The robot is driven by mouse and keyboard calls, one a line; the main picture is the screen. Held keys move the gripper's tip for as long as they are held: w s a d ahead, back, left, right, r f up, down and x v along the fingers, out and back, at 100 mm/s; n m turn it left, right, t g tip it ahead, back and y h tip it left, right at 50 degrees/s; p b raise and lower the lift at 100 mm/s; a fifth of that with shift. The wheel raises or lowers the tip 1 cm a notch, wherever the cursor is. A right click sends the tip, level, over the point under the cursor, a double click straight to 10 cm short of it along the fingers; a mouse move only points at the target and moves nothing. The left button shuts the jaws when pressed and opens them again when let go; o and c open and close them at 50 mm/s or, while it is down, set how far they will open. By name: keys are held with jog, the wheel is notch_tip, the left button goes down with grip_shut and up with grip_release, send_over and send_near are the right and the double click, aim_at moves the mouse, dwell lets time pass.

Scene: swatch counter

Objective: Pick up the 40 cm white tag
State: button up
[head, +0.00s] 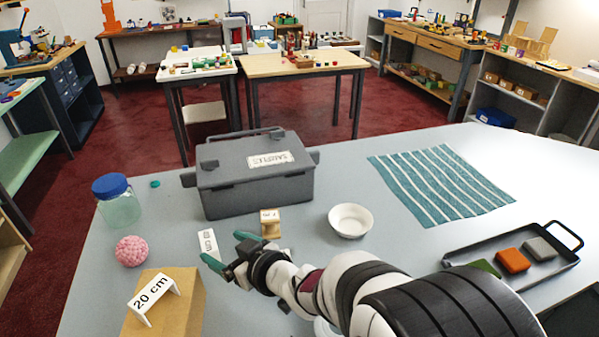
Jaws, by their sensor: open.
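A white tag (208,242) with dark lettering ending in "cm" stands on the grey counter; its number is too small to read surely. My gripper (229,250) is open, with its teal fingers apart. One finger overlaps the tag's lower edge in the picture; I cannot tell whether they touch. A second white tag (154,291), marked "20 cm", stands on a cardboard box (183,313) at the front left. A small pale label (269,214) is on a wooden block (271,229) behind my gripper; its print is unreadable.
A grey lidded case (255,186) stands behind. A white bowl (350,220), striped cloth (438,184) and dark tray (479,250) with colored blocks are at right. Counter between bowl and cloth is clear.

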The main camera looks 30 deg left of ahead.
aim_at(209, 242)
jog(key=x, duration=0.5)
jog(key=shift+s+a+f, duration=0.1)
jog(key=shift+a+f, duration=0.2)
grip_shut()
